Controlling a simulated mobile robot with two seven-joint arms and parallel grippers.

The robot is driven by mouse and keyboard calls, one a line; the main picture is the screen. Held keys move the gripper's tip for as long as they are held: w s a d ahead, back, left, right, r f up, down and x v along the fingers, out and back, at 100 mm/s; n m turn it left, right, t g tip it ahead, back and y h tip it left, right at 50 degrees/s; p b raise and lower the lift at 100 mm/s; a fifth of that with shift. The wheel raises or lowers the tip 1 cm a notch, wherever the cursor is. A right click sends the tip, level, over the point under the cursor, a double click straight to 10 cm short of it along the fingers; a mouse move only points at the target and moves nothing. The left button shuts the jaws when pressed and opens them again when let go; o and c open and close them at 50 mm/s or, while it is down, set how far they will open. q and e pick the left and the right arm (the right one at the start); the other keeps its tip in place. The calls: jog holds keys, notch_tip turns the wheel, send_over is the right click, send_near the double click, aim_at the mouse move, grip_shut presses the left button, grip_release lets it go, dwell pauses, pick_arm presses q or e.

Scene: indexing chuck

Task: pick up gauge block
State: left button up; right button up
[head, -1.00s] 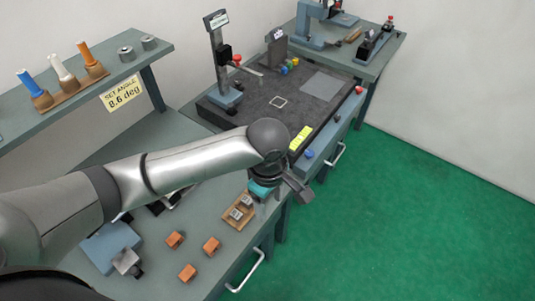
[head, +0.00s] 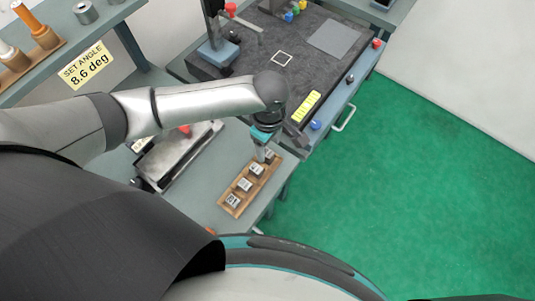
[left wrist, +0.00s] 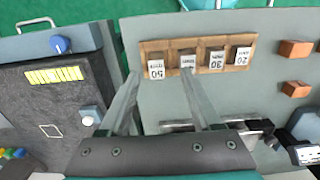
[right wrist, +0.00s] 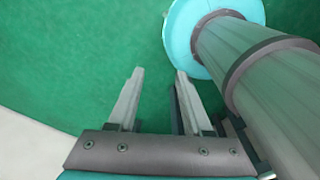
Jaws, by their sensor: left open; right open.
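The gauge blocks are small grey blocks with white number labels, in a row on a wooden tray (left wrist: 172,50). In the left wrist view the labels read 50 on one end block (left wrist: 156,70), then a partly covered one (left wrist: 188,62), then 30 (left wrist: 217,62) and 20 (left wrist: 242,57). The row also shows in the head view, with one block (head: 244,185) near its middle. My left gripper (left wrist: 161,75) is open and empty; its fingertips appear on either side of the 50 block, apparently above the tray. My right gripper (right wrist: 159,72) is open and empty over the green floor.
A dark surface plate (head: 290,75) with a yellow label strip (head: 306,106) lies beyond the tray. A grey metal device (head: 178,155) sits left of the tray. Orange blocks (left wrist: 296,48) stand on the bench beyond the 20 end.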

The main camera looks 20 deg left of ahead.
aim_at(268, 152)
pick_arm(q)
jog(key=shift+w+a+f+b, duration=0.1)
jog(key=shift+w+f+b, duration=0.05)
jog(key=shift+f, duration=0.95)
jog(key=shift+w+a+f+b, duration=0.1)
jog(key=shift+w+f+b, duration=0.05)
jog(key=shift+f, duration=0.9)
jog(key=shift+w+a+f+b, duration=0.1)
jog(key=shift+w+f+b, duration=0.05)
jog(key=shift+f, duration=0.95)
grip_shut()
